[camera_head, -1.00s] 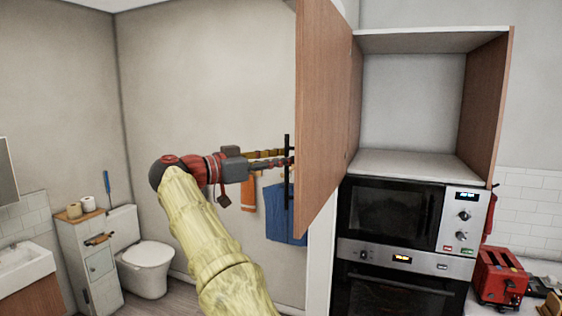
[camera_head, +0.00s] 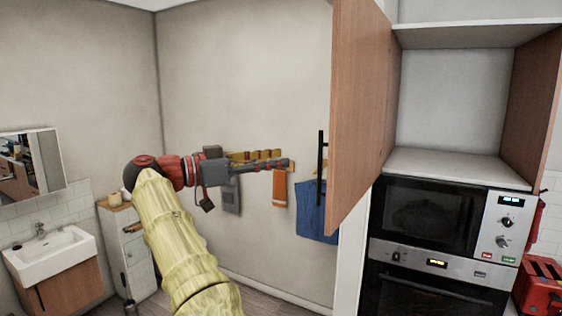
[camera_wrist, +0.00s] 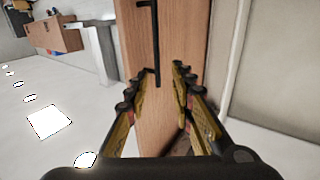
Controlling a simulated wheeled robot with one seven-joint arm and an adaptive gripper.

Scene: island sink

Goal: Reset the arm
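My arm is stretched forward and up.
The open cabinet (camera_head: 450,95) is empty above a microwave (camera_head: 430,215) and oven (camera_head: 420,290). A red toaster (camera_head: 541,288) stands at the right. A blue towel (camera_head: 314,212) hangs on the wall. A sink (camera_head: 52,255) is at the left; the floor between is clear.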

